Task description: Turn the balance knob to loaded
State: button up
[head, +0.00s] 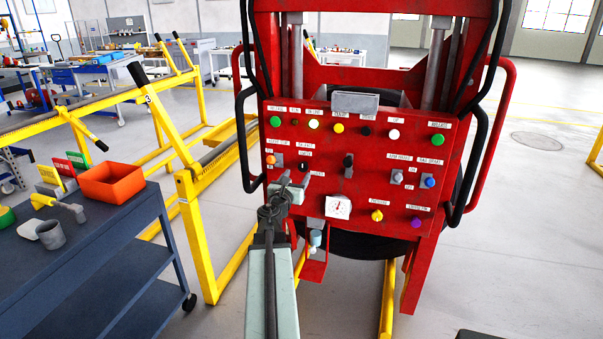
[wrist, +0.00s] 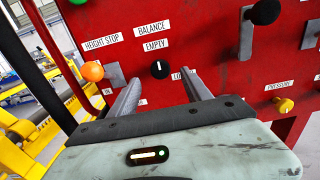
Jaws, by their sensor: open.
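The balance knob (wrist: 160,69) is a round black knob on the red panel (wrist: 215,60), under the labels BALANCE and EMPTY. Its white mark points up at EMPTY. A label starting with LO (wrist: 178,75) sits to its lower right, partly hidden by a finger. My gripper (wrist: 161,79) is open, with one grey finger on each side below the knob. The fingertips look close to the panel; I see no contact with the knob. In the head view the knob (head: 304,165) shows just above my gripper (head: 295,179).
An orange height stop knob (wrist: 92,71) is left of my left finger. A black-handled lever (wrist: 246,35) stands to the right, with a yellow pressure knob (wrist: 284,105) below it. A dark cart (head: 110,225) with an orange bin (head: 112,184) stands left.

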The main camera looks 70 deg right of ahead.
aim_at(302, 167)
jog(key=d, duration=0.6)
jog(key=shift+w, duration=0.2)
jog(key=shift+a, duration=0.1)
jog(key=c, duration=1.2)
jog(key=shift+a, duration=0.2)
grip_shut()
jog(key=shift+d, duration=0.15)
